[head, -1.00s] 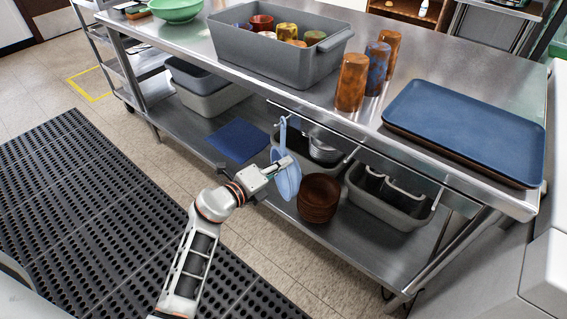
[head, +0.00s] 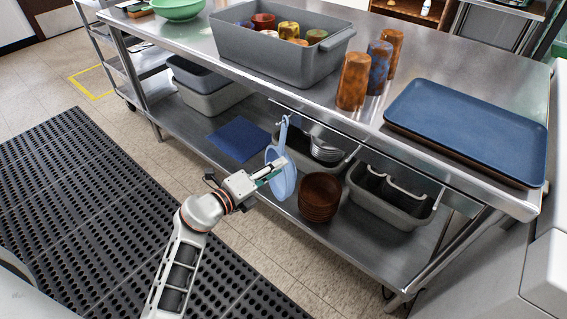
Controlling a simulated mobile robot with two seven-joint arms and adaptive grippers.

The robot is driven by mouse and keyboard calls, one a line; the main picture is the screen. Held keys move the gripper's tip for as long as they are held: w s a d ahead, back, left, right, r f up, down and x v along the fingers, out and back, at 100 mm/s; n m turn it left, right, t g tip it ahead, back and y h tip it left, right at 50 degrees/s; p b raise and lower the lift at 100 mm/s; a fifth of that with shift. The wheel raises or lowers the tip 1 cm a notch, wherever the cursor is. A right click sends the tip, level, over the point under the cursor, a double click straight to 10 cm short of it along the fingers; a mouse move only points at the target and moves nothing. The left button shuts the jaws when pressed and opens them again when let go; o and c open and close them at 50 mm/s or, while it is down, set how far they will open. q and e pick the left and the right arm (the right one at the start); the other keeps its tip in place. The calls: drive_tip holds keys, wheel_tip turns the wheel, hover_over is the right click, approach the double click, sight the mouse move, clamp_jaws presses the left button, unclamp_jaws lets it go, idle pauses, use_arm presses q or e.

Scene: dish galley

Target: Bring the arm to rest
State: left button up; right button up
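My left gripper (head: 272,172) reaches in from the lower left, in front of the steel worktable. Its fingertips are at a light blue, round, pan-like utensil (head: 287,180) and overlap it in the picture. The utensil hangs upright, its handle (head: 284,132) reaching up to the rail under the tabletop edge. I cannot tell whether the fingers touch it or how far apart they are. My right gripper is not in view.
On the worktable (head: 190,50) stand a grey bin (head: 270,52) with cups, stacked tumblers (head: 353,82) and blue trays (head: 465,125). The lower shelf holds brown bowls (head: 320,195), grey tubs (head: 385,205) and a blue mat (head: 238,139). A black floor mat (head: 80,200) lies left.

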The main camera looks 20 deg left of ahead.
use_arm(q)
drive_tip(key=v, duration=0.8)
